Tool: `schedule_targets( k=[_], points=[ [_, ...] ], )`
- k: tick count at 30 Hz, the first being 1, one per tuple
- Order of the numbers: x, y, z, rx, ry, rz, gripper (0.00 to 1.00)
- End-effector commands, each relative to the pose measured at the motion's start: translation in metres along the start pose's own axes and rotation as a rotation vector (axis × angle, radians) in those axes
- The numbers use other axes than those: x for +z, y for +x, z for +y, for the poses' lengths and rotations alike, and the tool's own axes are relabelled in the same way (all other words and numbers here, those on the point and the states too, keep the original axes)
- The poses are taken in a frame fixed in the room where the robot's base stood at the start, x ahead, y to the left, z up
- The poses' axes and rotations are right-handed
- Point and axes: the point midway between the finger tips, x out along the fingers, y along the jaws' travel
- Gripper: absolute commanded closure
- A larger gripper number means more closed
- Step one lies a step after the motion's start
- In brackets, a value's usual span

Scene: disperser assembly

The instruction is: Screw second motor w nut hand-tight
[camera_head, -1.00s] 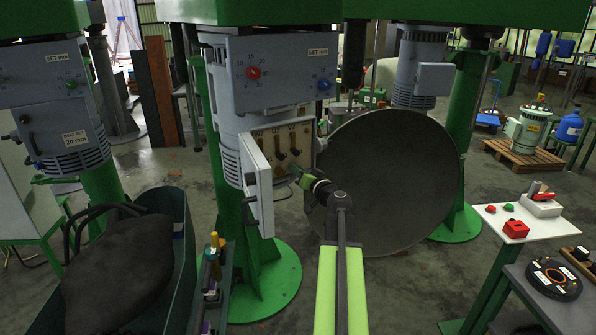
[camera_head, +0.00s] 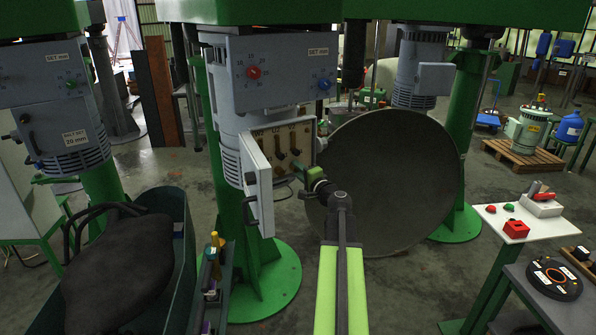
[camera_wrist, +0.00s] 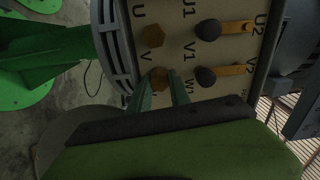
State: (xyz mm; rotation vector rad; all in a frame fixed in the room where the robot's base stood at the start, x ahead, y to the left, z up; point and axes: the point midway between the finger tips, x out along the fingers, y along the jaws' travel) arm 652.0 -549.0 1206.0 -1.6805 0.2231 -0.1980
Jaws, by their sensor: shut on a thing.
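The open terminal box (camera_head: 301,127) on the middle motor shows a pale terminal board with labelled posts. In the wrist view, the two green fingers of my gripper (camera_wrist: 163,92) are shut on a brass nut (camera_wrist: 160,75) below the V mark. Its own letter mark is hidden behind my gripper. Another brass nut (camera_wrist: 153,37) sits beside it, clear of the fingers. In the head view my gripper (camera_head: 301,168) reaches into the lower part of the box from the right; its fingertips are too small to make out there.
The box's open door (camera_head: 258,185) hangs left of my gripper. Dark knobs (camera_wrist: 208,30) with brass strips stand close on the board. A large dark disc (camera_head: 400,190) is behind my arm. A white table (camera_head: 510,240) stands at the right.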

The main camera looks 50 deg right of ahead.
Motion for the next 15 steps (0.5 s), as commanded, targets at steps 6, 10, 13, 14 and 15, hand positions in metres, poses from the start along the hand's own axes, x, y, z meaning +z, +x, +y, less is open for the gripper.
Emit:
schedule_targets(
  k=[6, 10, 13, 14, 15],
  points=[
    [-0.001, -0.0014, 0.0019, 0.002, 0.196, 0.003, 1.0],
    [-0.001, -0.0015, 0.0023, 0.003, 0.302, 0.003, 1.0],
    [-0.0009, -0.0016, 0.0026, 0.003, 0.374, 0.003, 1.0],
    [-0.0009, -0.0016, 0.0027, 0.003, 0.393, 0.003, 1.0],
    [-0.0009, -0.0016, 0.0028, 0.003, 0.418, 0.003, 1.0]
  ],
)
